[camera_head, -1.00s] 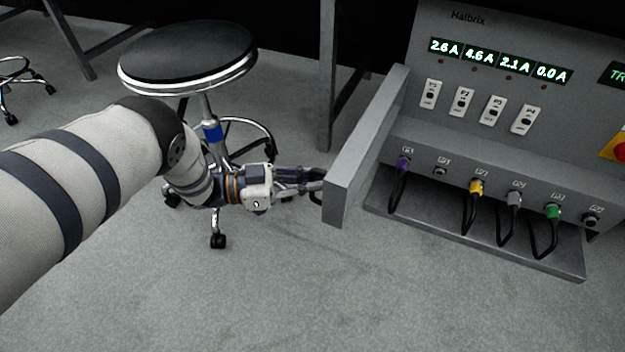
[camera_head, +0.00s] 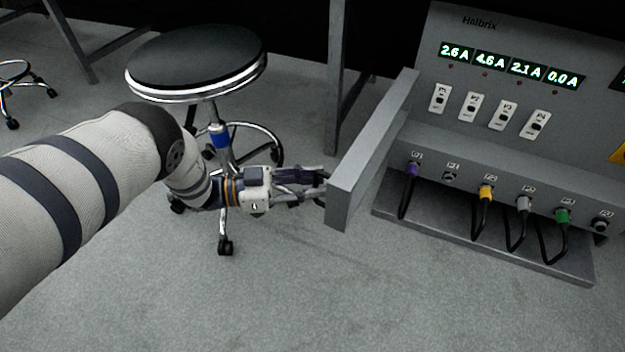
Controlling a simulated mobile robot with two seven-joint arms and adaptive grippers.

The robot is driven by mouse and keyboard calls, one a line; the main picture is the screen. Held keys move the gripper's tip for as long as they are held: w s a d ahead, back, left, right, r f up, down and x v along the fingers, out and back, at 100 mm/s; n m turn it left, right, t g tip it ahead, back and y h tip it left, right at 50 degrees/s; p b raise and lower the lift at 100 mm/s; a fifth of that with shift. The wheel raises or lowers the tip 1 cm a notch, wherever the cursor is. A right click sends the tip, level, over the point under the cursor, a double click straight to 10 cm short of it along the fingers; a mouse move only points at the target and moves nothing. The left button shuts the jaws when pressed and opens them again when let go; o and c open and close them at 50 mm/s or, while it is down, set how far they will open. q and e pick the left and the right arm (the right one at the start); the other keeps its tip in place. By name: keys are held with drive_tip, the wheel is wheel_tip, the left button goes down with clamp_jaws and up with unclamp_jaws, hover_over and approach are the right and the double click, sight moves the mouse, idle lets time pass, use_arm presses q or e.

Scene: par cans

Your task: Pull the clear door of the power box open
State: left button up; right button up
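The power box (camera_head: 385,148) is a grey unit on the right, with glowing current readouts and switches on its sloped face. What looks like its door (camera_head: 368,150) stands out from the box's left side, swung open and seen nearly edge-on as a grey slab. Its clear part cannot be made out. My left gripper (camera_head: 322,186) is at the door's outer edge, by a small dark handle. Its two fingers are apart, one above the other, and they look open around or beside the handle; I cannot tell which. My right gripper is not in view.
A round black stool (camera_head: 197,62) stands behind my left forearm, its chrome legs close to the wrist. Purple, yellow, grey and green plugs (camera_head: 487,193) with black cables sit along the box's front. The grey floor (camera_head: 300,300) in front is clear.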

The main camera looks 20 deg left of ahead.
use_arm(q)
drive_tip(key=shift+w+r, duration=0.1)
drive_tip(key=shift+r, duration=0.05)
drive_tip(key=v, duration=1.2)
